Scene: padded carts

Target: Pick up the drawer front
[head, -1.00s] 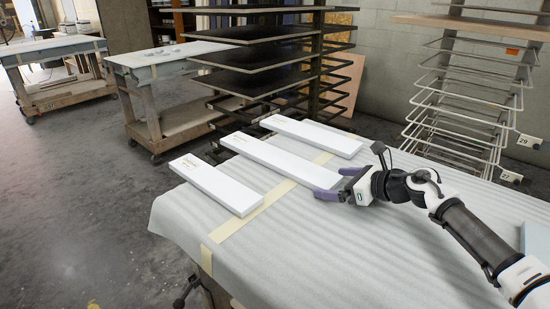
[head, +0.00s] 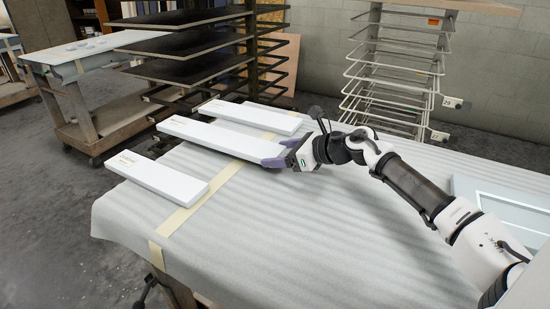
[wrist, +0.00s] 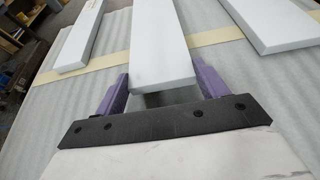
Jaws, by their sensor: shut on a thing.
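Three long white drawer fronts are in the head view. My gripper (head: 276,158) is shut across the near right end of the middle drawer front (head: 210,135), with a purple finger on each side. In the wrist view, this drawer front (wrist: 160,45) runs away from between the fingers (wrist: 162,82). Whether its underside is clear of the cart is hard to tell. A shorter drawer front (head: 158,180) lies to the left and another (head: 250,117) lies behind; both are apart from my gripper.
The cart top (head: 290,230) has a grey padded cover with a tan tape strip (head: 205,207). A pale framed panel (head: 500,205) lies at its right. A dark shelf rack (head: 195,50) and a wire rack (head: 395,75) stand behind. The front middle of the cover is bare.

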